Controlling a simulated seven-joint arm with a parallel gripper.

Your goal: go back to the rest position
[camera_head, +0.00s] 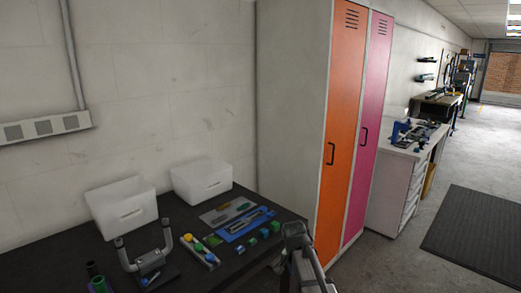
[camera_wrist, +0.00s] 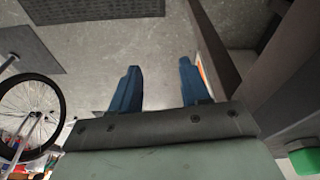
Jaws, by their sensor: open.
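My gripper (camera_wrist: 158,90) shows in the wrist view with its two blue fingers apart and nothing between them. Beyond the fingers is grey floor. In the head view a part of my arm (camera_head: 302,255) shows at the bottom, right of the dark table (camera_head: 225,266); the fingers cannot be made out there. The table carries two white bins (camera_head: 124,208) (camera_head: 202,180), a blue tray (camera_head: 243,228) with tools, a grey tray (camera_head: 226,211), several green blocks (camera_head: 264,232) and a grey U-shaped stand (camera_head: 150,261).
An orange and pink locker (camera_head: 347,120) stands right behind the table. A white drawer unit (camera_head: 398,185) with tools is beyond it. A dark mat (camera_head: 480,230) lies on the floor at right. A bicycle wheel (camera_wrist: 58,110) shows at left in the wrist view.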

